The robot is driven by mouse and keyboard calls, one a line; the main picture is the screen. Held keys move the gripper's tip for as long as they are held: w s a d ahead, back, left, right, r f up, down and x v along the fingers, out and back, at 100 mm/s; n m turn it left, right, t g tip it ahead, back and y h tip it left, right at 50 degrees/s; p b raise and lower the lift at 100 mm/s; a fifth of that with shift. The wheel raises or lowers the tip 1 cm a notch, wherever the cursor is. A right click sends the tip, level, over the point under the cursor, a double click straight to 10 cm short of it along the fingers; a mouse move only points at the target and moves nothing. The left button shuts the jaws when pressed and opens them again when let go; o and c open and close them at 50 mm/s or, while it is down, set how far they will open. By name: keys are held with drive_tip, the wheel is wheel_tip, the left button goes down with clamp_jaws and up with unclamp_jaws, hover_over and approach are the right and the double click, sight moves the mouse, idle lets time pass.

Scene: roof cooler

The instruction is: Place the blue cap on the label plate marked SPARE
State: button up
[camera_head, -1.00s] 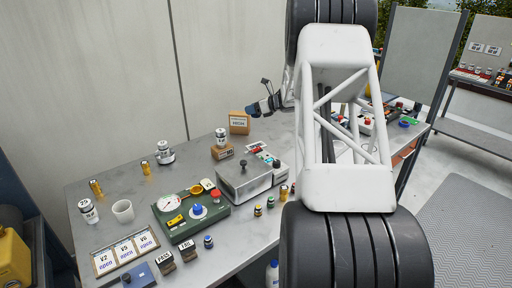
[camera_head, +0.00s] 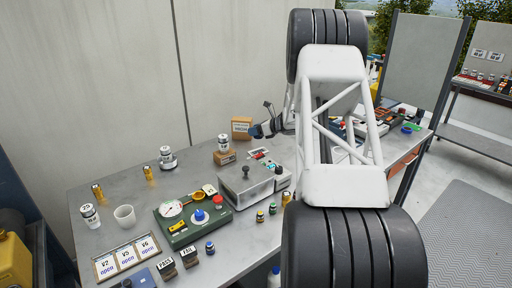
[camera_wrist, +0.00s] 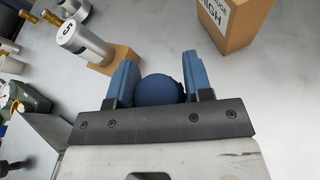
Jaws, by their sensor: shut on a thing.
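My gripper (camera_wrist: 158,72) has its two blue fingers shut on a round dark blue cap (camera_wrist: 160,90) in the wrist view. The cap sits between the fingers, above the grey table. In the head view my gripper (camera_head: 260,131) is over the back of the table, close to the brown box marked HIGH (camera_head: 242,127). The cap cannot be made out there. No plate with a readable SPARE marking shows. Small white, red and green label pieces (camera_head: 261,154) lie behind the metal box, too small to read.
A white cylinder on a brown block (camera_wrist: 84,42) stands left of my fingers; the HIGH box (camera_wrist: 232,18) stands to the right. The metal box with a knob (camera_head: 248,188) and the green gauge panel (camera_head: 190,217) are nearer the front. Bare table lies between the two blocks.

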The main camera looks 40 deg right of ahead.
sight(255, 151)
drive_tip(key=shift+f, duration=1.9)
drive_tip(key=shift+f, duration=1.85)
drive_tip(key=shift+f, duration=0.1)
drive_tip(key=o, duration=0.9)
drive_tip(key=shift+v, duration=6.05)
drive_tip(key=shift+w, duration=0.1)
